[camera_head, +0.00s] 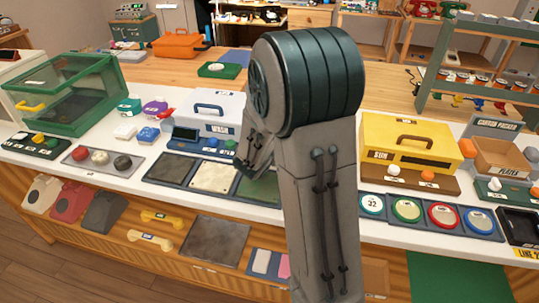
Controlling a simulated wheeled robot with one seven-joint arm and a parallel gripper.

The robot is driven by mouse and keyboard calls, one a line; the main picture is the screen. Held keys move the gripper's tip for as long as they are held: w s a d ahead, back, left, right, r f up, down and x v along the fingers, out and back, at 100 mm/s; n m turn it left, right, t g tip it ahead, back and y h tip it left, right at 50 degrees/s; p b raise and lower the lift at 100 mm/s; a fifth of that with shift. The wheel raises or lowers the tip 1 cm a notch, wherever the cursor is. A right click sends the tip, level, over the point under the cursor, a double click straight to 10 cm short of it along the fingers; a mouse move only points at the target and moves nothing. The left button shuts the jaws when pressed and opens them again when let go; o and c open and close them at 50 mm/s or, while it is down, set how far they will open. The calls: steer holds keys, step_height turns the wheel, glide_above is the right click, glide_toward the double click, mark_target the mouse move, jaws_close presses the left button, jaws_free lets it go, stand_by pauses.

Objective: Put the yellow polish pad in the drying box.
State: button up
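No polish pad stands out clearly as yellow; it may be behind my arm or too small to tell. No box bears a readable drying label. A green box (65,88) with a clear lid and yellow handle stands at the left, its lid down. A yellow box (408,137) with a brown handle stands right of my arm. My gripper is mostly hidden by my arm; a grey part near its end (256,155) shows over the counter.
A white box (210,108) marked WASH stands left of my arm. Dark, cream and green mats lie in front of it. Round coloured dials (407,210) line the right front edge. Handsets and phones (68,200) sit on the lower shelf. A jar rack (470,83) stands at right.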

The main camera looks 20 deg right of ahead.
steer(key=shift+f, duration=0.3)
steer(key=shift+f+b, duration=0.3)
steer(key=o, duration=1.1)
steer(key=shift+r, duration=0.1)
steer(key=shift+r, duration=0.1)
